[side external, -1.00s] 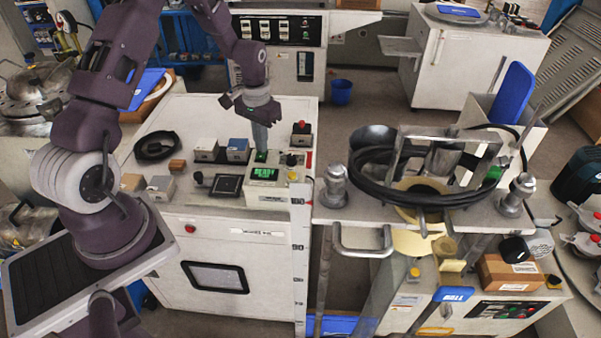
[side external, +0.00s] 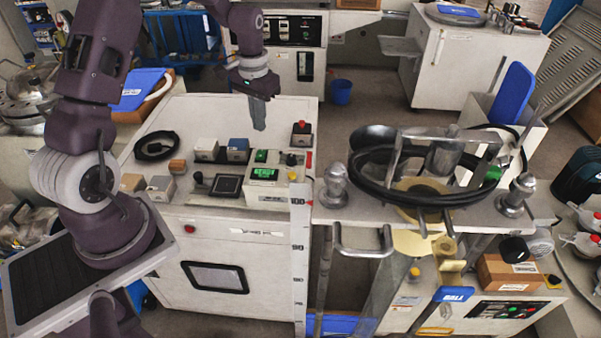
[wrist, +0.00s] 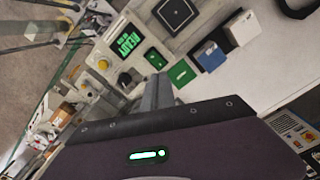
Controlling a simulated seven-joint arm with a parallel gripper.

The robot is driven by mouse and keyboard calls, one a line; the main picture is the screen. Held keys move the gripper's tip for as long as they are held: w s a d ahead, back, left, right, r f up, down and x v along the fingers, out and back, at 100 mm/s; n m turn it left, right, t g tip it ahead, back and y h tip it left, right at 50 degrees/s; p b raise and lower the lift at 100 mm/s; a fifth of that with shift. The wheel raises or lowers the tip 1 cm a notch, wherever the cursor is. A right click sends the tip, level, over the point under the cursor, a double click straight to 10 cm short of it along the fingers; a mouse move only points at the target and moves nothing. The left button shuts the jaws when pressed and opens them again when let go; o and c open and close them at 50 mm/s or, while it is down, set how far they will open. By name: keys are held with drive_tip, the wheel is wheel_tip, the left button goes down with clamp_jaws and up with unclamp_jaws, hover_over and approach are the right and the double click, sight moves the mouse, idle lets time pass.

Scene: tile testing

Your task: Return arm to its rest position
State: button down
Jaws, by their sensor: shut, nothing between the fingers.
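My gripper (side external: 259,113) hangs in the air above the back of the white bench, fingers pointing down. It is shut and empty. In the wrist view, the closed fingers (wrist: 158,90) point toward the bench top.
Small boxes, white (side external: 206,149) and blue (side external: 238,149), stand left of the control box. A black cable coil (side external: 157,146) lies at the bench's left. A metal rig with black hose (side external: 372,185) stands at right. Air around my gripper is clear.

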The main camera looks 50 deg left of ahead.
drive_tip(key=s+d+r+t, duration=0.1)
drive_tip(key=s+d+r, duration=0.2)
drive_tip(key=d+r, duration=0.5)
drive_tip(key=s+d+r+m+t, duration=0.1)
drive_tip(key=s+d+r, duration=0.4)
drive_tip(key=s, duration=0.5)
drive_tip(key=s+d+r+m+t, duration=0.2)
drive_tip(key=s+d+r, duration=0.4)
drive_tip(key=s, duration=0.4)
drive_tip(key=shift+r+t, duration=0.45)
drive_tip(key=shift+t, duration=0.35)
drive_tip(key=c, duration=2.1)
unclamp_jaws()
